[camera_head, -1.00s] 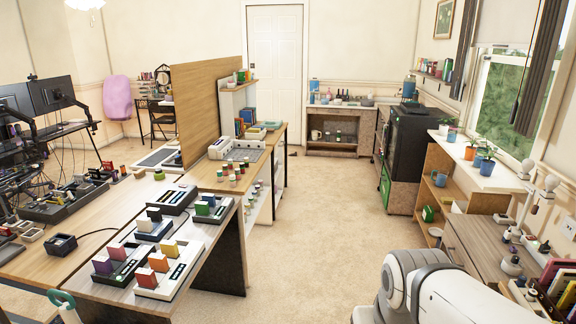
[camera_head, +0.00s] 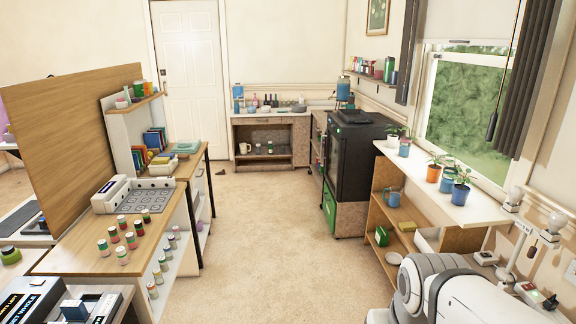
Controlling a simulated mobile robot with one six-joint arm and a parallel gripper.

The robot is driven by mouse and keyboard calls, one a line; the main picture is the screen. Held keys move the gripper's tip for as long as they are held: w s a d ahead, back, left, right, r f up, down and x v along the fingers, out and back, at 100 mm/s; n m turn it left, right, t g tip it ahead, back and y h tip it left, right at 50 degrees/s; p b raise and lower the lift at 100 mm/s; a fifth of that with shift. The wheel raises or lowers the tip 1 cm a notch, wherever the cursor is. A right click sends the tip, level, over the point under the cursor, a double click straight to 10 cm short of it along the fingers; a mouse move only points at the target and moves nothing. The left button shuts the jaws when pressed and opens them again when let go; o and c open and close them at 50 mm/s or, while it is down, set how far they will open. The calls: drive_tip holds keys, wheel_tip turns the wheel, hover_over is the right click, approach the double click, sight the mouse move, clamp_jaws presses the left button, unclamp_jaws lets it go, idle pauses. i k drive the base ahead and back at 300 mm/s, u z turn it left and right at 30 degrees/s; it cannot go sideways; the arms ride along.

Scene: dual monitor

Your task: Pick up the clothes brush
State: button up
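I cannot make out a clothes brush in this view. My own white arm fills the lower right corner, and its gripper is out of the picture. The shelf unit under the window (camera_head: 395,222) holds small things, among them a green one and a blue one, too small to tell apart fully.
A bare carpet aisle (camera_head: 262,235) runs towards the white door (camera_head: 188,70). A wooden counter (camera_head: 75,262) with jars borders it on the left. A black cabinet (camera_head: 362,160) and the white window ledge (camera_head: 440,190) border it on the right. A stone-fronted sideboard (camera_head: 270,140) stands at the back.

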sight(182, 157)
drive_tip(key=u, duration=0.15)
drive_tip(key=i, duration=1.6)
drive_tip(key=u, duration=0.75)
drive_tip(key=i, duration=1.15)
drive_tip(key=k, duration=1.15)
drive_tip(key=z, duration=0.8)
drive_tip(key=i, duration=2.1)
drive_tip(key=u, duration=0.3)
drive_tip(key=i, duration=1.6)
drive_tip(key=u, duration=0.4)
